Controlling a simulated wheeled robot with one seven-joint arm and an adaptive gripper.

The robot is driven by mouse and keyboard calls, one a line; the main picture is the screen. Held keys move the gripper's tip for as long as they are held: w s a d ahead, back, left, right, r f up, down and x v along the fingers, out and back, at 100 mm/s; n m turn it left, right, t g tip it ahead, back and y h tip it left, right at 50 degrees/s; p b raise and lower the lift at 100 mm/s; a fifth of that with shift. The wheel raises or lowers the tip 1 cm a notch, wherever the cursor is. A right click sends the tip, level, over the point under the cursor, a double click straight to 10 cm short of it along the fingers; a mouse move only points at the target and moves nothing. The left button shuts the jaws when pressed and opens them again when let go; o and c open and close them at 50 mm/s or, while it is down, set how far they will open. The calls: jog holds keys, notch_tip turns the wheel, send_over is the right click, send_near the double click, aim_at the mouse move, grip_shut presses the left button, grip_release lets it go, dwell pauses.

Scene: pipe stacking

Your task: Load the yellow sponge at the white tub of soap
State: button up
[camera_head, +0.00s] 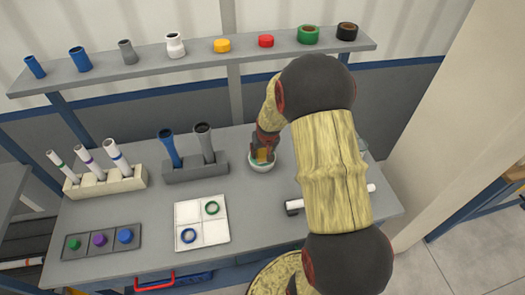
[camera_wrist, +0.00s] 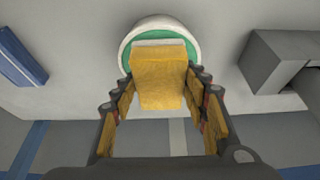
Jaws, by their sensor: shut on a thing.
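The white tub of soap (camera_head: 263,167) stands on the workbench, with green soap inside. It also shows in the wrist view (camera_wrist: 124,43). The yellow sponge (camera_wrist: 160,80) is a block with a pale far end, held between the fingers of my gripper (camera_wrist: 160,108). In the wrist view the sponge's far end overlaps the green inside of the tub. I cannot tell whether it touches the soap. In the head view my gripper (camera_head: 264,147) is right above the tub and partly hides the sponge.
A grey holder (camera_head: 196,172) with two pipes stands left of the tub. A white tray (camera_head: 203,236) with rings lies in front. A white pipe (camera_head: 296,205) lies right, partly behind my arm. A back shelf (camera_head: 195,60) carries several pipes and caps.

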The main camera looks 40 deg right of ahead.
aim_at(263, 151)
jog(key=shift+f+b, duration=0.4)
jog(key=shift+f, duration=0.2)
dwell(1.5)
jog(key=shift+r+p, duration=2.2)
jog(key=shift+r, duration=1.4)
jog(key=shift+s+f, duration=0.1)
